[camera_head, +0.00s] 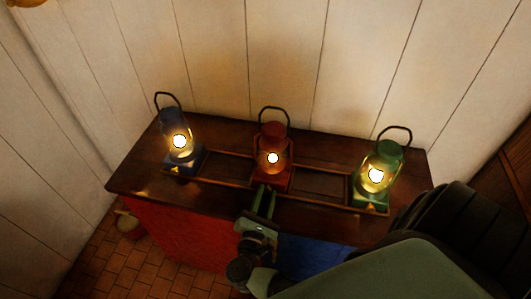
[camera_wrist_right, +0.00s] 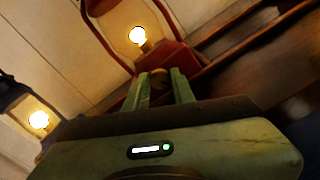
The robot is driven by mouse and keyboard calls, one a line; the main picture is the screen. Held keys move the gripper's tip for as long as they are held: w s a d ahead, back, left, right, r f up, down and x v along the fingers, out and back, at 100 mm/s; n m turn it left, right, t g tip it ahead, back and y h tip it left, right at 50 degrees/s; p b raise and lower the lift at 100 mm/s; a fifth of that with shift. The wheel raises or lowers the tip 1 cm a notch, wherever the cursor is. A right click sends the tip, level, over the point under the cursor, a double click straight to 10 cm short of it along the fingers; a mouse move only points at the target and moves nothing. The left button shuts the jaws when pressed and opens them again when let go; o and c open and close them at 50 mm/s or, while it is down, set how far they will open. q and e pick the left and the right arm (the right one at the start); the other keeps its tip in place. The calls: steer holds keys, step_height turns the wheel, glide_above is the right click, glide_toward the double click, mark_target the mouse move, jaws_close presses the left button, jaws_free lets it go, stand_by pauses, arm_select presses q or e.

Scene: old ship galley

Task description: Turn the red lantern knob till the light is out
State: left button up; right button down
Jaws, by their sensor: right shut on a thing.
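The red lantern (camera_head: 273,136) stands in the middle of the dark wooden counter, and its light is lit. It also shows lit at the top of the right wrist view (camera_wrist_right: 175,54). My right gripper (camera_head: 266,190) reaches to its front base from below. Its two fingers (camera_wrist_right: 160,80) are shut on the small brownish knob (camera_wrist_right: 158,72) at the front of the lantern; the knob is mostly hidden between the fingertips. My left gripper is not in view.
A blue lantern (camera_head: 180,135) stands lit at the left and a green lantern (camera_head: 383,165) lit at the right. A low wooden rack (camera_head: 228,167) runs between them. The white plank wall (camera_head: 285,60) is close behind.

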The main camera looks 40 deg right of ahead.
steer(key=n+b, duration=0.1)
steer(key=b, duration=0.3)
steer(key=shift+s+f, duration=0.1)
steer(key=shift+f, duration=0.3)
steer(key=shift+r+n+b, duration=0.2)
steer(key=shift+n+b, duration=0.3)
steer(key=shift+b, duration=0.05)
steer(key=shift+r+n, duration=0.2)
steer(key=shift+n, duration=2)
steer(key=c, duration=1.5)
jaws_free()
steer(key=shift+o, duration=0.2)
